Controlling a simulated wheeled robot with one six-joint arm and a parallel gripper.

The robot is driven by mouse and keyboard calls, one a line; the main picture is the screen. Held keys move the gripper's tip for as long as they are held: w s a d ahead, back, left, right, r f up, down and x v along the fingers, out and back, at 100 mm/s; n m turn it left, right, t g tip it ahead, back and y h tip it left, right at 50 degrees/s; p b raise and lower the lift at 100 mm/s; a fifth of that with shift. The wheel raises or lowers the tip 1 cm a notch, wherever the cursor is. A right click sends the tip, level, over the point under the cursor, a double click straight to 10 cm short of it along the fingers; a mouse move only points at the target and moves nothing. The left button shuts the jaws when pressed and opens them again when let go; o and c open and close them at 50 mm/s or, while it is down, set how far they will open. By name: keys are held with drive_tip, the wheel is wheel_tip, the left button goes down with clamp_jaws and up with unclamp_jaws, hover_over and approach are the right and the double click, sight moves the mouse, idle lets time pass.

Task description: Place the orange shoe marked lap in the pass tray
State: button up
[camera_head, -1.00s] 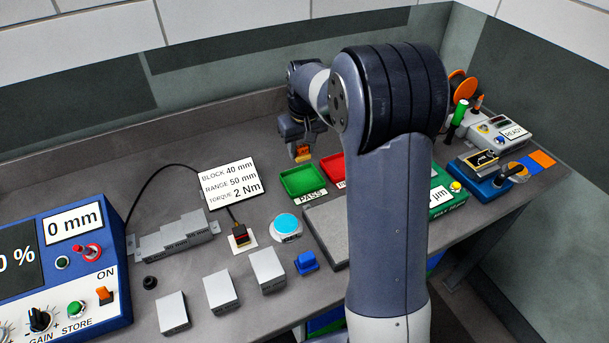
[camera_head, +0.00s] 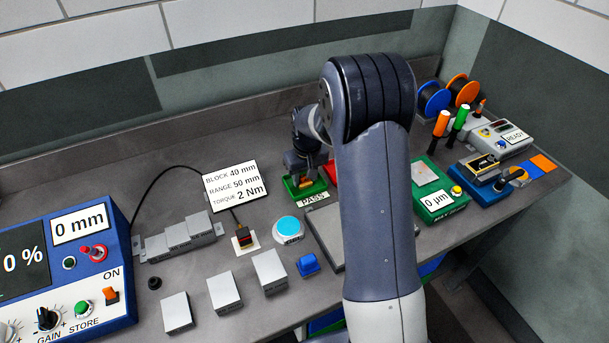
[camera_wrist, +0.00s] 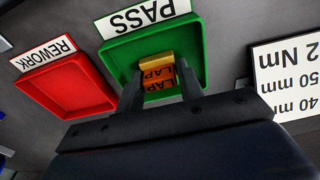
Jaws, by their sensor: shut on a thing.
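The orange shoe (camera_wrist: 158,82) marked LAP sits between the fingers of my gripper (camera_wrist: 160,85), which is shut on it. In the wrist view the shoe is over the inside of the green pass tray (camera_wrist: 192,38), within its rim; I cannot tell whether it touches the tray floor. In the head view my gripper (camera_head: 304,176) points down at the pass tray (camera_head: 318,190), and the shoe is mostly hidden by the fingers there.
The red rework tray (camera_wrist: 65,85) stands beside the pass tray, and my arm hides most of it in the head view. A white readout card (camera_head: 232,186) stands left of the pass tray. A blue round button (camera_head: 289,230) is in front.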

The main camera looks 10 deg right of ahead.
sight(307, 185)
drive_tip(key=o, duration=1)
drive_tip(key=shift+o, duration=0.2)
wheel_tip(307, 185, up, 12)
drive_tip(key=s+b, duration=0.1)
drive_tip(key=shift+s+d, duration=0.15)
drive_tip(key=shift+s, duration=0.05)
drive_tip(key=f, duration=0.4)
drive_tip(key=w+f+p, duration=0.1)
drive_tip(key=f, duration=0.6)
drive_tip(key=shift+w+f, duration=0.25)
drive_tip(key=shift+f, duration=0.1)
drive_tip(key=shift+r, duration=0.95)
